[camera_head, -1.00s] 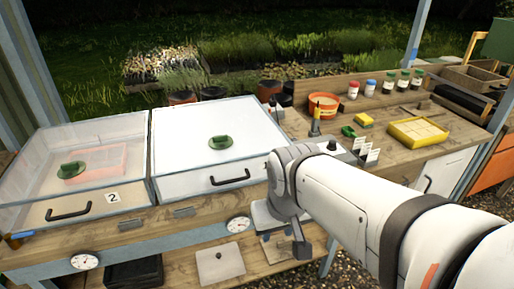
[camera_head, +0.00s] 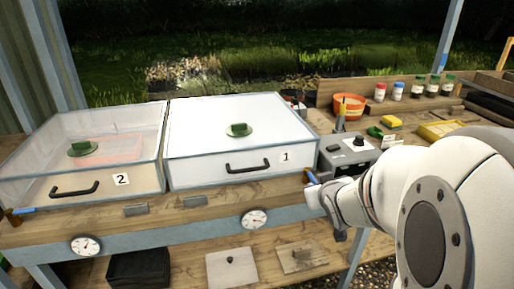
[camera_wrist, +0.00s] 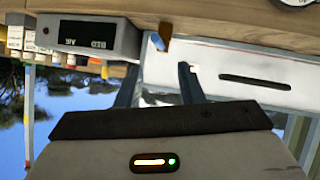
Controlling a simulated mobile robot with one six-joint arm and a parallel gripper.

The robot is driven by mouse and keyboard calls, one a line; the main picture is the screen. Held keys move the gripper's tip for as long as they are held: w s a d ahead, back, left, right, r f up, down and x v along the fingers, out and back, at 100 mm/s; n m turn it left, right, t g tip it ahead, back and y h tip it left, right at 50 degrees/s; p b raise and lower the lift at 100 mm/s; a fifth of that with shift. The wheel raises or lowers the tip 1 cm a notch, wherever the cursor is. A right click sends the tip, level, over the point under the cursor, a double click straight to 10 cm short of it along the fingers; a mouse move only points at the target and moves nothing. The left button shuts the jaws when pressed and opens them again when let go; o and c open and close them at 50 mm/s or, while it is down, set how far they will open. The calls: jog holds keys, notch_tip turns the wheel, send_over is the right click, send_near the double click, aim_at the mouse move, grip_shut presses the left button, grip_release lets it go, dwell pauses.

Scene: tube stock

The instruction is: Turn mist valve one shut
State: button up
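Mist valve one shows as a small blue lever (camera_head: 312,177) at the front right corner of box 1 (camera_head: 240,172), beside my gripper. In the wrist view, which is upside down, the blue lever (camera_wrist: 156,41) and its brass body (camera_wrist: 166,30) sit beyond the gap between my fingers. My gripper (camera_wrist: 158,92) is open, with nothing between its fingers. In the head view, my gripper (camera_head: 328,200) is partly hidden by my arm, and the fingertips are hard to make out. I cannot tell whether it touches the valve.
Box 2 (camera_head: 82,195) has another blue-handled valve (camera_head: 22,211) at its left corner. A grey control box (camera_head: 345,155) stands right of box 1. Dials hang on the front rail. A lower shelf holds a black crate (camera_head: 138,268) and flat plates.

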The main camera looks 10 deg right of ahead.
aim_at(309, 173)
jog(key=w+f+t+y+b, duration=0.1)
jog(key=w+f+t, duration=0.1)
jog(key=w, duration=0.1)
jog(key=w+d+f+n+t+y+b, duration=0.1)
jog(key=w+t+b, duration=0.1)
jog(key=w, duration=0.1)
jog(key=w+d+f+n+t+y+b, duration=0.1)
jog(key=w+f+t+b, duration=0.1)
jog(key=w, duration=0.1)
jog(key=shift+w+d+f, duration=0.2)
jog(key=shift+f, duration=0.15)
grip_shut()
dwell(0.4)
